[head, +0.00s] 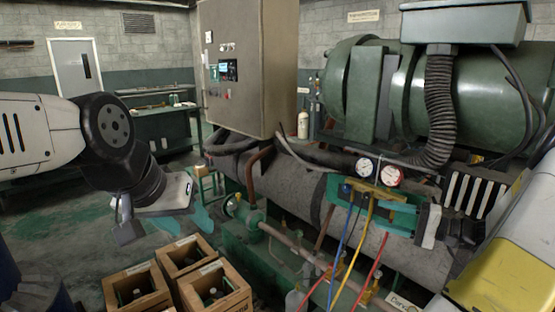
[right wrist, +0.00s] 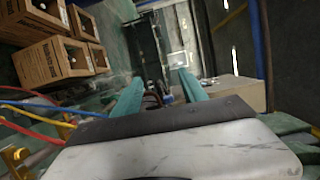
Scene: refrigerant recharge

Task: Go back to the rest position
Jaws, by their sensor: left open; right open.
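My left gripper (head: 165,222) hangs at the left of the head view, open and empty, above the green floor beside the wooden crates. My right gripper (head: 362,205) is at centre right in the head view, close by the two-dial gauge set (head: 378,171) and its blue, yellow and red hoses. In the right wrist view its two teal fingers (right wrist: 160,90) stand apart, with nothing visibly held between them. The hoses (right wrist: 35,107) pass to the left of these fingers. The gauge set itself does not show in the wrist view, and its body is partly hidden in the head view.
Wooden crates (head: 135,287) with dark bottles stand on the floor at lower left. A grey control cabinet (head: 245,65) and large green tank (head: 470,85) stand behind. Open floor lies left.

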